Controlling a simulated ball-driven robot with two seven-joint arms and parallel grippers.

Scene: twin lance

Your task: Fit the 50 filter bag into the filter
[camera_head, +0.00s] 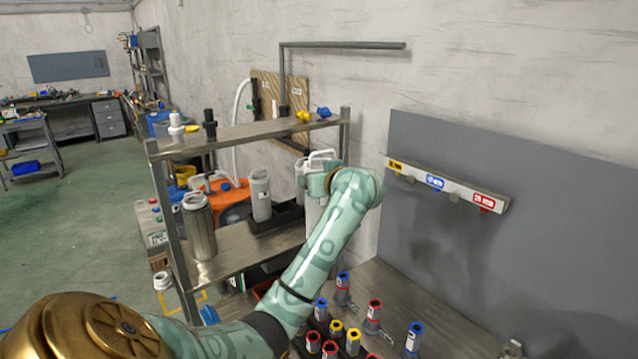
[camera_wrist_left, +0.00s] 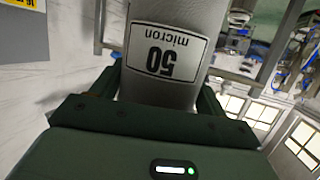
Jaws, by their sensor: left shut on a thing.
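The 50 micron filter bag (camera_wrist_left: 180,25) is pale grey, and its "50 micron" label appears upside down in the left wrist view. My left gripper (camera_wrist_left: 160,88) is shut on it, with a finger on each side. In the head view my left arm reaches over to the shelf, and its wrist hides most of the gripper. A white handled top (camera_head: 320,156) and a pale cylinder (camera_head: 313,215) show around the wrist. A steel canister (camera_head: 201,230) stands on the shelf and may be the filter; I cannot tell. My right gripper is out of view.
A similar grey cylinder (camera_head: 260,196) stands in a black tray (camera_head: 277,220) on the shelf (camera_head: 232,258). The upper shelf (camera_head: 245,132) and its posts frame the space. Several colour-capped pieces stand on the bench (camera_head: 440,318). A labelled rail (camera_head: 445,184) is on the grey panel.

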